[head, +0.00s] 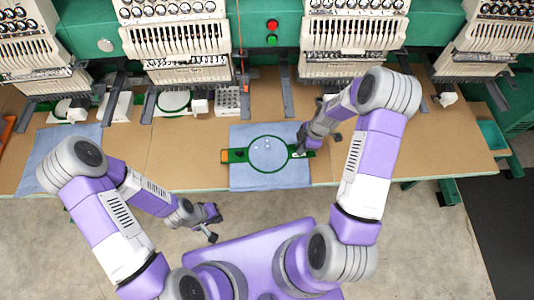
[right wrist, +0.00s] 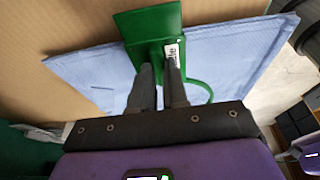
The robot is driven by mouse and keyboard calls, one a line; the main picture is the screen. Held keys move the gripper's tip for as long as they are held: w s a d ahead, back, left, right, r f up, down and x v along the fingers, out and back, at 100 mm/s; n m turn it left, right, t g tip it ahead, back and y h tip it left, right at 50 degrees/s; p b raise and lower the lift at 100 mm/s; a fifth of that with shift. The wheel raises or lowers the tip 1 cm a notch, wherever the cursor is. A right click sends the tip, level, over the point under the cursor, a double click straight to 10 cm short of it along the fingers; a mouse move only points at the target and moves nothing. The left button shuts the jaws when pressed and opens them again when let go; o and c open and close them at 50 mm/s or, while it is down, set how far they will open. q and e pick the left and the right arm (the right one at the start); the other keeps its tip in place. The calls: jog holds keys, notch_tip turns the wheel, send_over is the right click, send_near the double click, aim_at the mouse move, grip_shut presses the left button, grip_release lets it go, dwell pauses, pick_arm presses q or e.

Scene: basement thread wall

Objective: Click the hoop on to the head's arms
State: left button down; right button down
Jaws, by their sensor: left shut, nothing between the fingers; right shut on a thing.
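The green hoop (head: 238,155), a ring with a flat plate at each side, is over a blue cloth at the table's front. My right gripper (head: 301,151) is at its right plate. In the right wrist view the fingers (right wrist: 160,82) are shut on the hoop's green plate (right wrist: 150,25), beside a small white label. I cannot tell whether the hoop touches the cloth. The third machine head (head: 352,35) has a dark arm (head: 286,92) at its left; my right arm hides part of the space below it. My left gripper (head: 211,224) is shut and empty in front of the table.
The blue cloth (head: 240,180) lies on the brown table (head: 200,165). The second head (head: 175,40) bears a round white hoop (head: 174,101). A white rack (head: 228,99) stands right of it. Red and green buttons (head: 272,32) are on the machine beam. Bare table lies left of the cloth.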

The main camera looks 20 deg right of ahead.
jog(key=shift+r+p, duration=0.9)
jog(key=shift+r, duration=1.1)
